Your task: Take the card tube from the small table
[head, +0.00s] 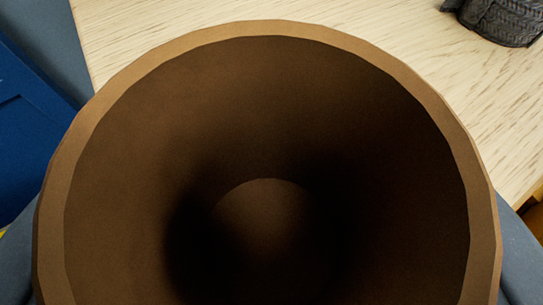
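The brown card tube (275,30) fills most of the head view, very close to the camera. I look into its open end, past the pale rim and down its dark inside, where a lighter brown round patch shows deep within. Its lower part runs out of the picture. My gripper's fingers cannot be made out, so I cannot see whether they touch the tube. The small table is probably the pale wood-grained top (150,35) behind the tube. Whether the tube rests on it is hidden.
A dark grey, textured object (500,20) sits on the wooden top at the upper right, cut off by the frame. A blue object (35,130) is at the left. A bit of yellow-orange (538,215) shows at the right edge. The wooden top between is clear.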

